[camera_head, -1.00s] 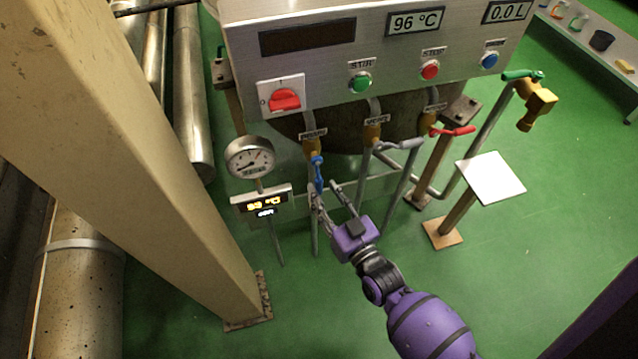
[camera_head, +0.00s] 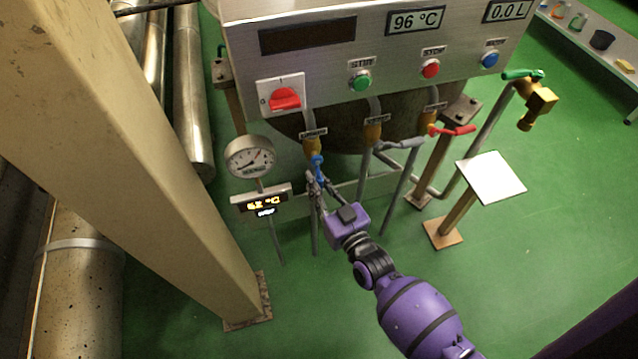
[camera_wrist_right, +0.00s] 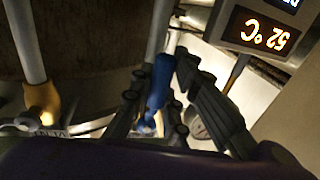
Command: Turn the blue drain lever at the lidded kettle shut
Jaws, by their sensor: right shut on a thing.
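The blue drain lever (camera_head: 318,162) hangs below the leftmost brass valve (camera_head: 311,147) under the kettle's control panel and points down, roughly along its pipe. My right gripper (camera_head: 317,179) reaches up from below and is shut on this lever. In the right wrist view the blue lever (camera_wrist_right: 160,82) lies between the two dark fingers of the right gripper (camera_wrist_right: 161,92). The kettle body (camera_head: 340,128) shows only partly below the panel; its lid is out of sight. My left gripper is not in view.
A grey lever (camera_head: 400,144) and a red lever (camera_head: 455,131) are to the right. A round gauge (camera_head: 250,157) and a small display (camera_head: 262,200) stand close on the left. A beige column (camera_head: 130,150) crosses the left side.

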